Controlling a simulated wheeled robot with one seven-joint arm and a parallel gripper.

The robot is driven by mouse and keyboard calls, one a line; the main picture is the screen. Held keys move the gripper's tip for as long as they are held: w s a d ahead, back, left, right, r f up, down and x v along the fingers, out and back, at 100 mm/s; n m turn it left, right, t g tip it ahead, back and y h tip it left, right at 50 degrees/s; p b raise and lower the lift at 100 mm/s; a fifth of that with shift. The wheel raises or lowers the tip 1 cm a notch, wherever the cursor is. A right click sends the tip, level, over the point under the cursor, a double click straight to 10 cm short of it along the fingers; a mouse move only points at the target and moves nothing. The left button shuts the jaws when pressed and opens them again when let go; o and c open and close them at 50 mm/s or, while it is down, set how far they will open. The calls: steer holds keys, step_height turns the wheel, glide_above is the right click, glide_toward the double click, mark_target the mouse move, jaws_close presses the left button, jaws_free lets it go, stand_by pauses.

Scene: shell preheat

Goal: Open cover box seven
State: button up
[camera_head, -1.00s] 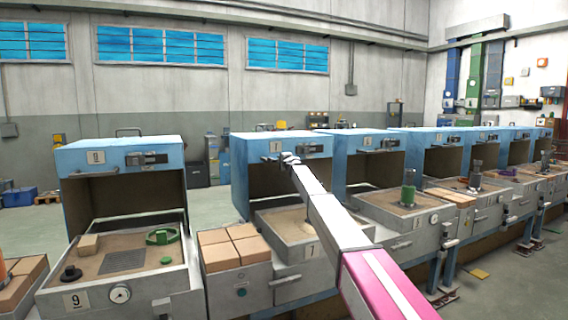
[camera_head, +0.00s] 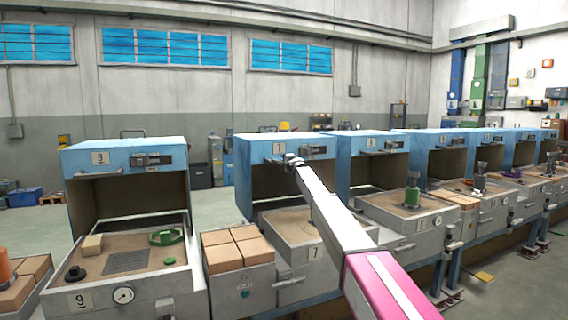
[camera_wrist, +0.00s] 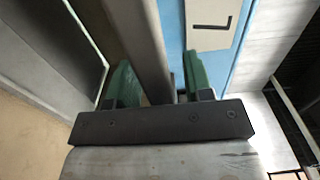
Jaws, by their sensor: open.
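Cover box seven (camera_head: 258,142) is a blue cover with a number plate at its upper front. It stands raised, with its dark inside showing above the sand bed marked 7 (camera_head: 287,221). My gripper (camera_head: 292,160) is at the cover's upper front edge, close below the plate. In the wrist view, my gripper's green fingertips (camera_wrist: 160,80) stand apart, with a grey bar (camera_wrist: 143,40) running between them. The number plate (camera_wrist: 211,22) and blue cover front show just beyond. I cannot tell whether the fingers touch the bar.
Tan blocks (camera_head: 232,245) lie between the two stations. More blue covers (camera_head: 372,142) stand in a row to the right. Open floor lies behind.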

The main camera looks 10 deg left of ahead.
steer(key=v, duration=1)
steer(key=shift+s+d, duration=0.15)
